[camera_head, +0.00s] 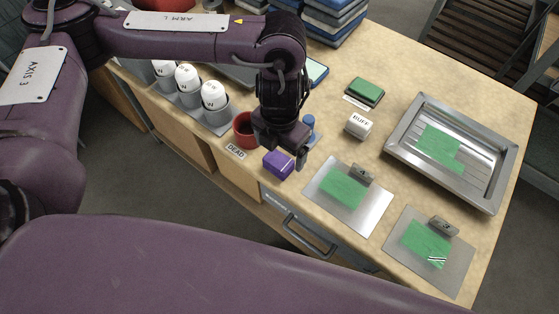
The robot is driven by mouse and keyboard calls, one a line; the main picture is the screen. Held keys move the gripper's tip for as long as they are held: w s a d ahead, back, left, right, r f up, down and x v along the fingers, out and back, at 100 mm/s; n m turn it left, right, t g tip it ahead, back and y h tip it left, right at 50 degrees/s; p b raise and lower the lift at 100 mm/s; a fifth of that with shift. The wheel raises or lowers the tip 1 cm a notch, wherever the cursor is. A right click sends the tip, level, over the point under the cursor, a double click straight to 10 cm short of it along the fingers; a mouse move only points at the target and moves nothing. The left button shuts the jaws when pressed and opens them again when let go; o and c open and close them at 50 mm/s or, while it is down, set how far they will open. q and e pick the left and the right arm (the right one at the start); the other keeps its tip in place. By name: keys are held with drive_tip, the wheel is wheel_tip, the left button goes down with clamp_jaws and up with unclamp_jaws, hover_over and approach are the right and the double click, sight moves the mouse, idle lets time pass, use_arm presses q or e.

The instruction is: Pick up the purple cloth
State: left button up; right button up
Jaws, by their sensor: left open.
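A small folded purple cloth (278,164) lies on the light wooden counter near its front edge. My left gripper (284,157) comes down over it from above, with its fingers close to the cloth's upper right side. The gripper is open; I cannot tell whether a finger touches the cloth. Part of the cloth's far side is hidden by the gripper. My right gripper does not show.
A red cup (244,128) and a "DEAD" label (235,151) are left of the gripper. A white "BUFF" block (359,126) and a metal plate with a green sheet (345,188) are to the right. A metal tray (480,194) lies farther right.

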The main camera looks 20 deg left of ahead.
sight(279, 160)
use_arm(q)
wheel_tip(279, 160, down, 4)
drive_tip(key=shift+s+a+r, duration=0.1)
drive_tip(key=shift+a, duration=0.05)
drive_tip(key=shift+f, duration=0.55)
drive_tip(key=c, duration=1.1)
drive_tip(key=shift+o, duration=0.2)
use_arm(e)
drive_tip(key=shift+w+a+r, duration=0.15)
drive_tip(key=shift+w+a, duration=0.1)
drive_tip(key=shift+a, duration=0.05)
use_arm(q)
wheel_tip(279, 160, up, 20)
drive_tip(key=p, duration=0.3)
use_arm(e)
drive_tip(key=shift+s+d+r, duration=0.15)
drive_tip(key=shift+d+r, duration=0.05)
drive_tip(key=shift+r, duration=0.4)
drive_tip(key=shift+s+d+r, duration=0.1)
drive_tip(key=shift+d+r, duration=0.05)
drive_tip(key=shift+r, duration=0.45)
